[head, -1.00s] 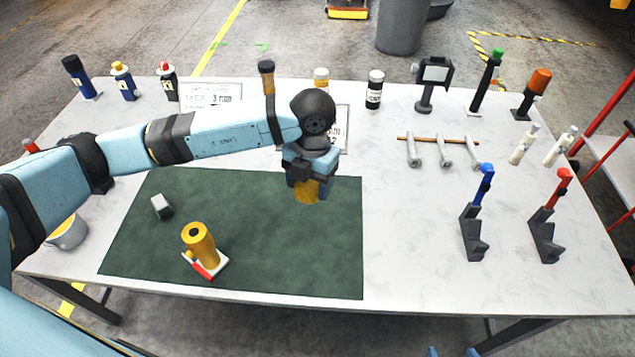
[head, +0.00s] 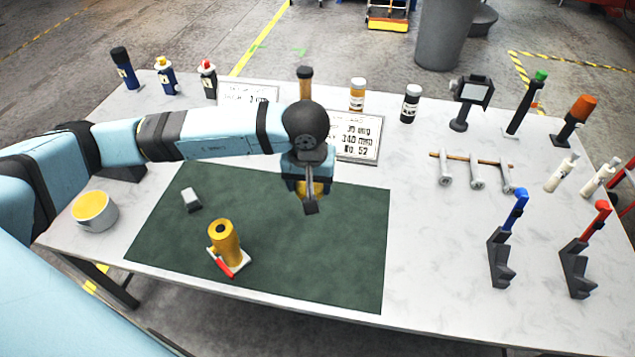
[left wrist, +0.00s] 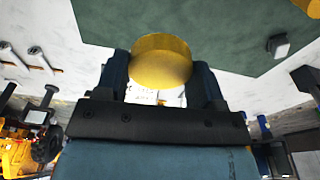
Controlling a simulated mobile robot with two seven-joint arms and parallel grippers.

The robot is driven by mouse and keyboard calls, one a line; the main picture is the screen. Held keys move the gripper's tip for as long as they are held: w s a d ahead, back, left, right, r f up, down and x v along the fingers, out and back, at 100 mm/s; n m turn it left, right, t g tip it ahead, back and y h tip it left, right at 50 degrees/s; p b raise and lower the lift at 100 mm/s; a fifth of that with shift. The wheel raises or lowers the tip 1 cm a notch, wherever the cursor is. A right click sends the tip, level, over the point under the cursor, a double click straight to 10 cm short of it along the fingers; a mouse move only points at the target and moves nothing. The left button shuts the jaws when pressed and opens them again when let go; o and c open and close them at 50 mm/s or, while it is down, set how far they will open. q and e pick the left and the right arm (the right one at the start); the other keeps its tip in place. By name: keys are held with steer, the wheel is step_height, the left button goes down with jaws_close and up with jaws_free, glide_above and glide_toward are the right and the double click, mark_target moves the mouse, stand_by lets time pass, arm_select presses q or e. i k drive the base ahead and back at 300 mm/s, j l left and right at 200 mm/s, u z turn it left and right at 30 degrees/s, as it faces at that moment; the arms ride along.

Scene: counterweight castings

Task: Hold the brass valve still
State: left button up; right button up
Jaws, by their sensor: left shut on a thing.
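A brass-coloured round piece (left wrist: 160,62) is between the two fingers of my left gripper (left wrist: 160,85) in the left wrist view. In the head view, my left gripper (head: 311,192) is shut on this piece (head: 320,188), above the right part of the green mat (head: 290,250). A dark finger hides part of the piece. A brass cylinder (head: 227,243) with a hole in its top and a red lever stands upright on a white base on the mat, apart from the gripper. I cannot tell whether the held piece is a valve. My right gripper is not in view.
A small grey block (head: 191,200) lies on the mat. A grey bowl with yellow contents (head: 95,211) stands at the left. Several bottles line the back. Blue-handled (head: 505,240) and red-handled (head: 585,250) clamps stand at the right. The mat's right half is clear.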

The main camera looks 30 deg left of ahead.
mark_target(225, 241)
steer(key=k+j+u, duration=0.25)
steer(key=j, duration=0.35)
steer(key=k+j+u, duration=0.3)
steer(key=j, duration=0.35)
steer(key=k, duration=0.05)
